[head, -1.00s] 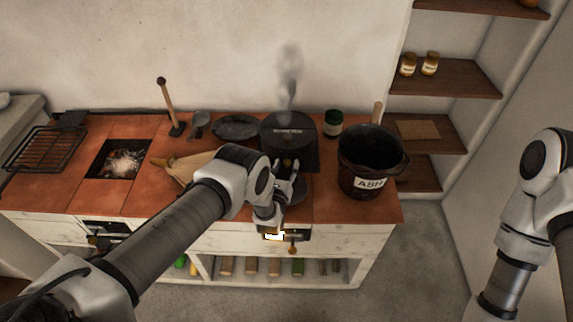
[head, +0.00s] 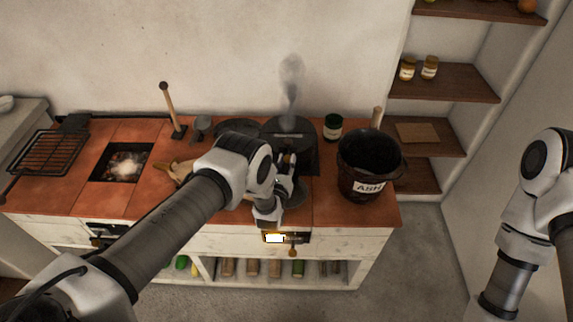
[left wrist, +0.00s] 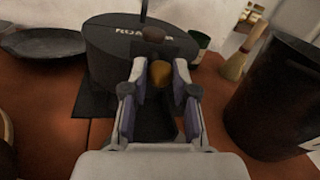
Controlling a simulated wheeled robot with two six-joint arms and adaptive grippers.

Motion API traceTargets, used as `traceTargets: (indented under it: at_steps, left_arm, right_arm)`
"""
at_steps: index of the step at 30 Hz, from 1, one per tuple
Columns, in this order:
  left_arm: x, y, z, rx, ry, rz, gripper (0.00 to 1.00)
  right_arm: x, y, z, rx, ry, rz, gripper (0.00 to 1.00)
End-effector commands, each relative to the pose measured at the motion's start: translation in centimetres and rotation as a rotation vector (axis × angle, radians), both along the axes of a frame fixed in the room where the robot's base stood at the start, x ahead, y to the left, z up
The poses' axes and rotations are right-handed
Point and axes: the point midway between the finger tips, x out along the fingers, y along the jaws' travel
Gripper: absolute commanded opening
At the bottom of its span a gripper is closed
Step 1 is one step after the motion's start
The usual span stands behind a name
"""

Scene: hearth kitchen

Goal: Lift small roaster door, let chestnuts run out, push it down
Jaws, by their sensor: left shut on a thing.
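The roaster (head: 272,129) is a round, dark drum with its name on top, at the back of the red worktop. In the left wrist view, it (left wrist: 112,52) stands just beyond my fingers. My left gripper (head: 285,172) is at the roaster's front side. In the left wrist view, its fingers (left wrist: 159,78) are shut on a yellow-brown knob (left wrist: 160,74). A darker brown knob (left wrist: 153,34) shows just behind it. The small door is hidden by the fingers, and I cannot tell how high it stands. No chestnuts show. My right gripper is out of view; only its arm shows.
A dark bucket marked ASH (head: 369,178) stands right of the roaster, near the gripper. A green jar (head: 332,128) stands between them at the back. A dark pan (head: 238,127) lies left of the roaster. Embers glow in the fire pit (head: 120,162). Smoke rises above the roaster.

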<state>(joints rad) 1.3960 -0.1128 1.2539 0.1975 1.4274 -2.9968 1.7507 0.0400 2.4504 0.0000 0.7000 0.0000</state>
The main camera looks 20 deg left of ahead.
Motion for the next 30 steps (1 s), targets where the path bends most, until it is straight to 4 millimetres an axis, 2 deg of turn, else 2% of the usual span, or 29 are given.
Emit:
traceTargets:
  at_steps: [5,6,8,17,20,23,30]
  left_arm:
    - [0.4,0.0,0.5,0.000,-0.014,0.000,0.00]
    - [0.4,0.0,0.5,-0.001,-0.015,0.000,0.31]
    - [0.4,0.0,0.5,-0.001,-0.014,0.000,0.52]
    - [0.2,0.0,0.2,0.000,-0.009,0.000,0.53]
    - [-0.4,-0.1,0.1,0.000,-0.006,-0.001,0.53]
    - [-2.1,-0.2,0.1,0.000,-0.005,0.000,0.53]
    - [-8.2,-0.8,0.1,0.000,-0.005,-0.001,0.53]
  right_arm:
    - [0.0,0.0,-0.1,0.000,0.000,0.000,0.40]
    - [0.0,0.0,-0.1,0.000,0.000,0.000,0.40]
    - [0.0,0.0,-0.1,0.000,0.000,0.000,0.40]
    - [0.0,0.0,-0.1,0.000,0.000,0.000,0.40]
    - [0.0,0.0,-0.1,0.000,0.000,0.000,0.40]
    - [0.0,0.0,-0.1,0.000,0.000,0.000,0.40]
    - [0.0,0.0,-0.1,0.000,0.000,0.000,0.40]
